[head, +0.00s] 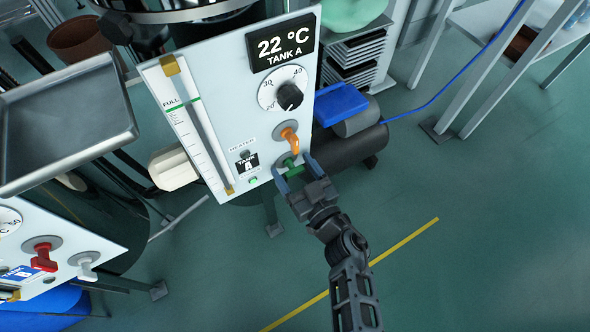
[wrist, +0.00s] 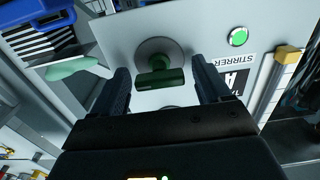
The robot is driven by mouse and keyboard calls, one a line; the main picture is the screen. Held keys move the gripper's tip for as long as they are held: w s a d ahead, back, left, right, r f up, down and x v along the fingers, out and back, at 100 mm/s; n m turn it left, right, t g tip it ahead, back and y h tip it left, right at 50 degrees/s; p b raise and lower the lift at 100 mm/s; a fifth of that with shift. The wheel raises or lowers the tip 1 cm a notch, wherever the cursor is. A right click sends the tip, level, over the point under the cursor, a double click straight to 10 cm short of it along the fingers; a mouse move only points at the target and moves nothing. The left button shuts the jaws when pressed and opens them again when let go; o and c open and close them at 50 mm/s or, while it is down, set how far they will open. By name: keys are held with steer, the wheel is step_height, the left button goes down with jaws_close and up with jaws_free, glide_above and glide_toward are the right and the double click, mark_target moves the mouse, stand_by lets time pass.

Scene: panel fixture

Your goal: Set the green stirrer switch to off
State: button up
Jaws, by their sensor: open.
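The green stirrer switch (head: 293,172) is a lever on a round grey plate, low on the white Tank A panel (head: 225,75). In the wrist view the green switch (wrist: 160,76) lies crosswise between my fingers, near their tips. My gripper (head: 291,177) is open around the switch, and a gap shows on each side of it. It also shows in the wrist view (wrist: 161,82). A lit green lamp (wrist: 238,37) sits beside the switch, near the STIRRER label (wrist: 232,64). Whether a finger touches the switch cannot be told.
An orange lever (head: 289,138) sits just above the green switch, and a dark dial (head: 289,96) is higher up. A second panel (head: 60,243) with red and white levers stands at the lower left. Open floor (head: 470,260) lies to the right.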

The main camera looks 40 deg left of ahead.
steer(key=shift+c, duration=0.3)
steer(key=c, duration=0.9)
